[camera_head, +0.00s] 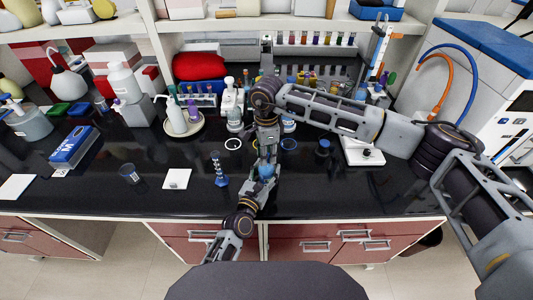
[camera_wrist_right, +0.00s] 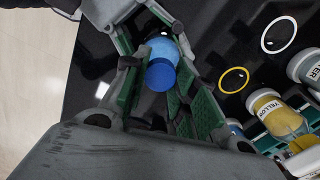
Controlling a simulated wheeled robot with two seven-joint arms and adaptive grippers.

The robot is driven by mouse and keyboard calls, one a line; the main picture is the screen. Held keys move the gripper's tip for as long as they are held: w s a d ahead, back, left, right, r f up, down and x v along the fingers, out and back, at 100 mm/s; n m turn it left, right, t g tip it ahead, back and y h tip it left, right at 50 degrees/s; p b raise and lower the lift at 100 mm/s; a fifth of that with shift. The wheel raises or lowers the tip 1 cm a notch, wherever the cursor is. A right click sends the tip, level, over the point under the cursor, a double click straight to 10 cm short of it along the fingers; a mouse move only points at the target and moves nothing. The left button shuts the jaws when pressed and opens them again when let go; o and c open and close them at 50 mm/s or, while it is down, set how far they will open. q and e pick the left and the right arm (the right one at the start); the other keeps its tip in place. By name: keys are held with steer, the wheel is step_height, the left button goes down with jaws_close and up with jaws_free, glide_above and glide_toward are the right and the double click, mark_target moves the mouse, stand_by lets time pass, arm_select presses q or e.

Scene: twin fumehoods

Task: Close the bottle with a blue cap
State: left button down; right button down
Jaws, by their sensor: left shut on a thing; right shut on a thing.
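The bottle (camera_head: 266,171) has a light blue body and stands over the front part of the black bench. My left gripper (camera_head: 262,178) is shut on it, its arm coming up from the bottom of the picture. My right gripper (camera_head: 268,152) points down from above and is shut on the blue cap (camera_wrist_right: 160,75), which sits between its green pads in the right wrist view. The light blue bottle body (camera_wrist_right: 163,47) shows beyond the cap, in line with it. The cap appears to be at the bottle's mouth; how tightly it sits cannot be told.
Yellow-marked (camera_wrist_right: 277,115) and other labelled bottles stand behind, near a white ring (camera_wrist_right: 279,35) and a yellow ring (camera_wrist_right: 233,80). The front right bench is mostly clear.

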steer(key=m, duration=1.5)
steer(key=c, duration=1.1)
jaws_free()
steer(key=shift+c, duration=0.2)
steer(key=shift+r, duration=2.2)
steer(key=shift+r, duration=0.1)
